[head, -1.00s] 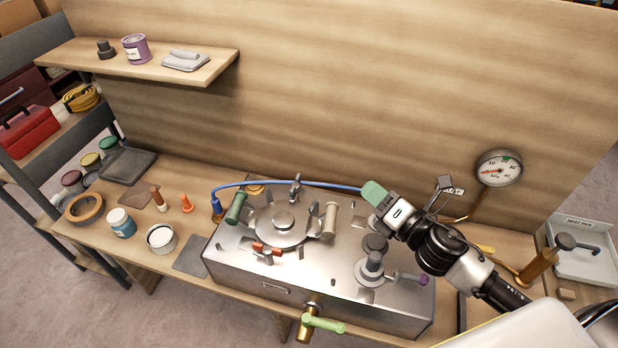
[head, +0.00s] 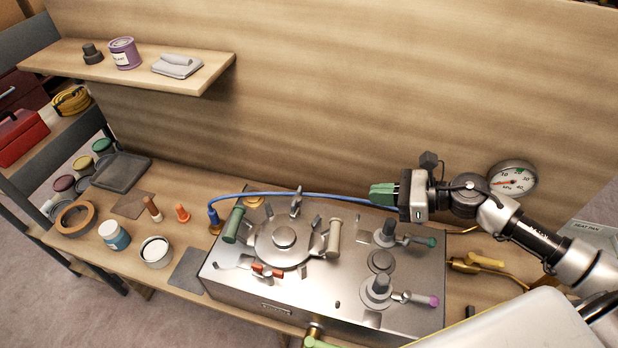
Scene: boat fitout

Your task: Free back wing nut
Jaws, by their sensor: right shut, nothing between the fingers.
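A steel box (head: 320,302) stands on the bench with a round lid (head: 262,241) and a central knob (head: 284,237) on its top. A grey wing nut (head: 296,203) stands upright at the back edge of the lid. A green-handled clamp (head: 233,225) is at the lid's left, a beige one (head: 333,238) at its right, and a red one (head: 267,271) at its front. My right gripper (head: 376,195) is shut and empty, its green fingertips pointing left. It is above the box's back edge, to the right of the wing nut and apart from it. My left gripper is out of view.
A blue hose (head: 290,194) runs behind the lid and passes close to my right gripper. Two valves with green (head: 430,241) and purple (head: 433,301) handle tips rise at the box's right. A gauge (head: 513,179) is on the back wall. Pots and tools fill the bench's left.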

